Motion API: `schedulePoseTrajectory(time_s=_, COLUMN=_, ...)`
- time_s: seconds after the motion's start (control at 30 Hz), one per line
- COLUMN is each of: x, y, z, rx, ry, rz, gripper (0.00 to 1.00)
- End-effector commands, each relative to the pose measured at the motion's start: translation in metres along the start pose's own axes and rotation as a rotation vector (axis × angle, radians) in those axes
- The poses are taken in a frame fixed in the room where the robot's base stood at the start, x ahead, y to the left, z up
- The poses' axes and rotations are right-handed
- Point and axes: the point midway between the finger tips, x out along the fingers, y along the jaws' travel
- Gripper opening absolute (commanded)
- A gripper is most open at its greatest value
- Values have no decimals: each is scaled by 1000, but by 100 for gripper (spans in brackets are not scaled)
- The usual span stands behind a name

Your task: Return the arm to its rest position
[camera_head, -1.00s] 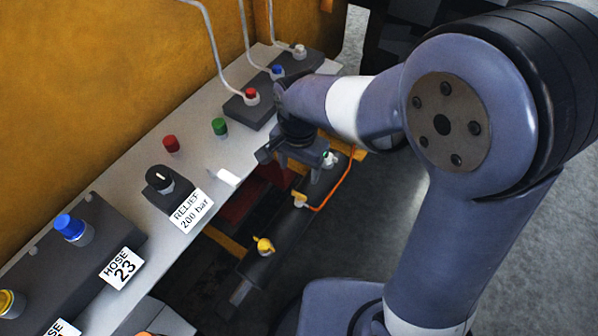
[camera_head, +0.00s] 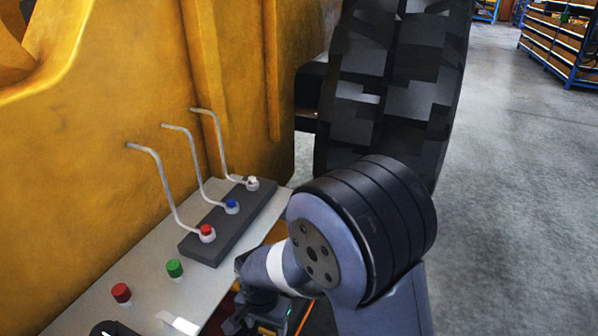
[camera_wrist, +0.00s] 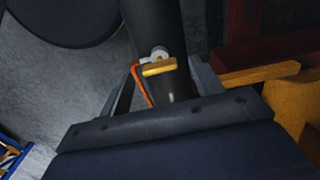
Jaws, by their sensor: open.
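My arm (camera_head: 375,230) is bent, with its lower end near the front edge of the white panel in the head view. My gripper (camera_head: 257,318) is low in that view, partly cut off by the bottom edge. In the wrist view my gripper (camera_wrist: 165,78) has its two fingers spread apart. Between them, beyond the tips, a dark cylinder (camera_wrist: 155,30) shows with a yellow bar and a pale round fitting (camera_wrist: 158,58). An orange line (camera_wrist: 142,85) runs beside it. Nothing is seen gripped. The wide dark gripper body hides the lower part of the wrist view.
The white panel (camera_head: 150,285) carries a red cap (camera_head: 121,293), a green cap (camera_head: 174,268) and a dark block (camera_head: 240,225) with three capped fittings and bent grey pipes. A yellow machine wall (camera_head: 90,120) and large black tyre (camera_head: 390,90) stand behind. Open floor (camera_head: 500,200) lies right.

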Motion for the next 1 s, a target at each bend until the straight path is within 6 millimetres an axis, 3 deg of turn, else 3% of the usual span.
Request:
schedulePoseTrajectory(time_s=0.1, x=15, y=1, z=0, rx=0, ry=-1, rz=2, gripper=62)
schedulePoseTrajectory(time_s=0.77, x=11, y=0, z=0, rx=-17, ry=0, rz=-1, gripper=62)
schedulePoseTrajectory(time_s=1.0, x=-27, y=-1, z=0, rx=0, ry=3, rz=-5, gripper=62)
